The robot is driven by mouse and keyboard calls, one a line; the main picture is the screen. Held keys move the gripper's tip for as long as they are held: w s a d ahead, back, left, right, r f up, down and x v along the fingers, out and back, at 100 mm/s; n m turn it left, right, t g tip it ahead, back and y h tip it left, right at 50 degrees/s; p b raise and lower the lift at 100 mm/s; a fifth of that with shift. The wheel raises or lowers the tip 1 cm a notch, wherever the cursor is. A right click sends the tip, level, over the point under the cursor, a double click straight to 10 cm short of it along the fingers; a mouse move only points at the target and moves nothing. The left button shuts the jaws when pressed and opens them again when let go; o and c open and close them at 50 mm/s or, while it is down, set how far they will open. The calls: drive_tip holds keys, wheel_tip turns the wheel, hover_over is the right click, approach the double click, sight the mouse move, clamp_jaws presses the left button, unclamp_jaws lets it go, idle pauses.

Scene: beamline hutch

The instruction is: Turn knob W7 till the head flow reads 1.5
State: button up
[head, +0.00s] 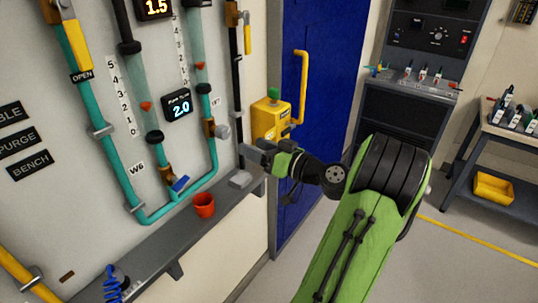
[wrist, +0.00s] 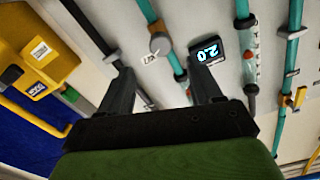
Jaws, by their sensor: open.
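Knob W7 (head: 222,131) is a round grey knob on a brass valve body on the right teal pipe, below a partly hidden W7 label. In the wrist view the knob (wrist: 160,44) is ahead of the fingers, next to its label. My gripper (head: 252,152) is open and empty, just right of and below the knob, apart from it. In the wrist view my gripper (wrist: 163,75) has its fingers spread, with only wall and pipes between them. A display (head: 177,106) left of the knob reads 2.0; its small caption is too small to read surely. It appears upside down in the wrist view (wrist: 207,52).
Another display (head: 155,8) above reads 1.5. A red cup (head: 204,205) stands on the grey ledge (head: 155,250). A yellow box (head: 270,119) with a green button is close right of my gripper.

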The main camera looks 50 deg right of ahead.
drive_tip(key=s, duration=0.4)
drive_tip(key=shift+s, duration=0.2)
drive_tip(key=shift+d, duration=0.1)
drive_tip(key=w+a+f+n+g+y+p, duration=0.1)
drive_tip(key=w+a+n+g, duration=0.15)
drive_tip(key=a, duration=0.45)
drive_tip(key=w+a+f+n+g+y, duration=0.1)
drive_tip(key=w+a+f+g, duration=0.1)
drive_tip(key=a+g, duration=0.35)
drive_tip(key=w+a+f+n+g+y+p, duration=0.1)
drive_tip(key=w+a+g+y, duration=0.1)
drive_tip(key=a, duration=0.7)
drive_tip(key=s+a+r+g+h, duration=0.1)
drive_tip(key=s+a, duration=0.3)
drive_tip(key=s, duration=0.4)
drive_tip(key=s+a+r+m+g+h+p, duration=0.1)
drive_tip(key=s+a+r+h, duration=0.1)
drive_tip(key=s+a, duration=0.3)
drive_tip(key=s+h, duration=0.1)
drive_tip(key=s, duration=0.2)
drive_tip(key=shift+r+h, duration=0.3)
